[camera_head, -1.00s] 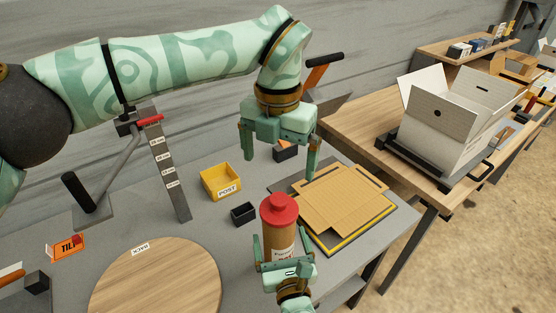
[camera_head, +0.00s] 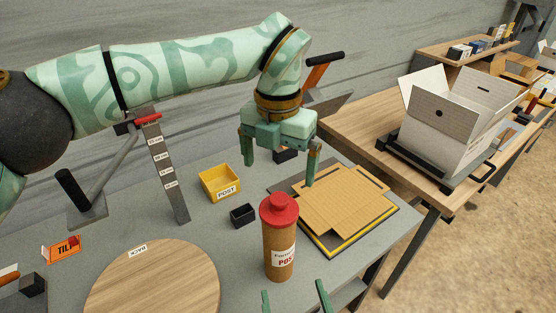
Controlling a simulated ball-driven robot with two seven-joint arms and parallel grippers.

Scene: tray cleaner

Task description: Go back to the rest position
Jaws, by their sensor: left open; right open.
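My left gripper (camera_head: 280,170) is open and points down, with nothing between its fingers. It hangs above the grey table, near the flat cardboard piece (camera_head: 345,200). My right gripper (camera_head: 295,300) shows only as two fingertips at the bottom edge. They are apart and empty, just in front of a brown tube with a red cap (camera_head: 279,245). The tube stands upright on the table, clear of both grippers. The rest of my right arm is out of view.
A yellow POST bin (camera_head: 220,182), a small black box (camera_head: 242,215), a round wooden board (camera_head: 155,285) and a grey post with labels (camera_head: 165,175) stand on the grey table. A wooden table at right holds an open white box (camera_head: 445,125).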

